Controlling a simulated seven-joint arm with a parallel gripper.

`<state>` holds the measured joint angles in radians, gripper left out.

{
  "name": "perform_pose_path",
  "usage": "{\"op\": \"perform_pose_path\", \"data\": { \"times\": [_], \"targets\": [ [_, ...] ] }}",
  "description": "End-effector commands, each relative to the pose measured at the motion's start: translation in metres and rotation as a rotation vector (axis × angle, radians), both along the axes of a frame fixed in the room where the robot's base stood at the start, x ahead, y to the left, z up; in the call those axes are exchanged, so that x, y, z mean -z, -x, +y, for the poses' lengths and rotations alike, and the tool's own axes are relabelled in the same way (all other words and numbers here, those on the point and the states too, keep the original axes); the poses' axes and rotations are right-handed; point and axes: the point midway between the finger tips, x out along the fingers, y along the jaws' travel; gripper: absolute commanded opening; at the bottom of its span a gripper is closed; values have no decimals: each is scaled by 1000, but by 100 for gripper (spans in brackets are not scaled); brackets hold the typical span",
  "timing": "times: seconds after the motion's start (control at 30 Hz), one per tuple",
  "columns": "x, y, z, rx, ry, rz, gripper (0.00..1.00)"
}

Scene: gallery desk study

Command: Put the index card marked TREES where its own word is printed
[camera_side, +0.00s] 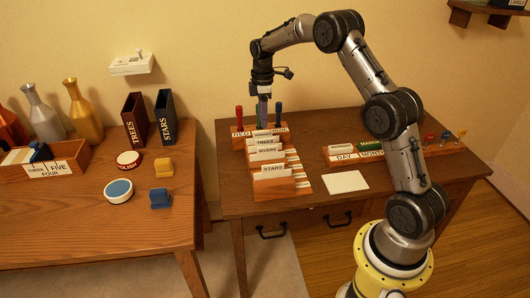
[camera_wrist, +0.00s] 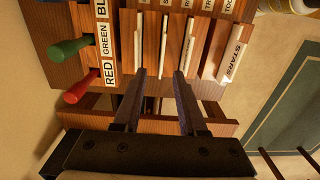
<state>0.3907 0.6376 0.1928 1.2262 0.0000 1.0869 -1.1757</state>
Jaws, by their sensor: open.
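The TREES card (camera_side: 265,142) stands upright in a wooden card rack (camera_side: 303,187) on the right desk, with other cards including RIVERS (camera_side: 267,151) and STARS (camera_side: 273,170). White slot labels on the rack are too small to read in the side view. My gripper (camera_side: 263,121) points down over the rack's back end. In the wrist view my gripper (camera_wrist: 160,75) is open, its fingers over the rack (camera_wrist: 208,65) near several cards seen edge-on. The STARS card (camera_wrist: 233,55) is readable there; I cannot tell which card is TREES, or whether the fingers touch one.
A pen block (camera_side: 239,133) with coloured pens stands behind the rack. A DAY/MONTH block (camera_side: 345,157) and a blank white pad (camera_side: 345,181) lie right. On the left table are a TREES box (camera_side: 134,120), a STARS box (camera_side: 165,118), a stamp pad (camera_side: 118,190) and vases.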

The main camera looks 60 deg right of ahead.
Motion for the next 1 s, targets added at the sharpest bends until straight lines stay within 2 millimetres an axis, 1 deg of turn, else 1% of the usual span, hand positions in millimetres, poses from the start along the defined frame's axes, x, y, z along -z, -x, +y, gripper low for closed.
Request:
{"op": "perform_pose_path", "data": {
  "times": [0.03,0.13,0.2,0.43,0.6,0.7,0.83,1.0],
  "targets": [
    [10,1,0,0,-1,2,41],
    [26,1,0,0,-1,2,41],
    [34,1,0,0,0,1,41],
    [48,2,0,0,0,0,41],
    [73,8,-1,1,-1,2,41],
    [85,8,-1,0,0,0,41],
    [93,8,-1,0,0,0,41],
    [94,7,-1,0,1,-2,41]
  ]
}}
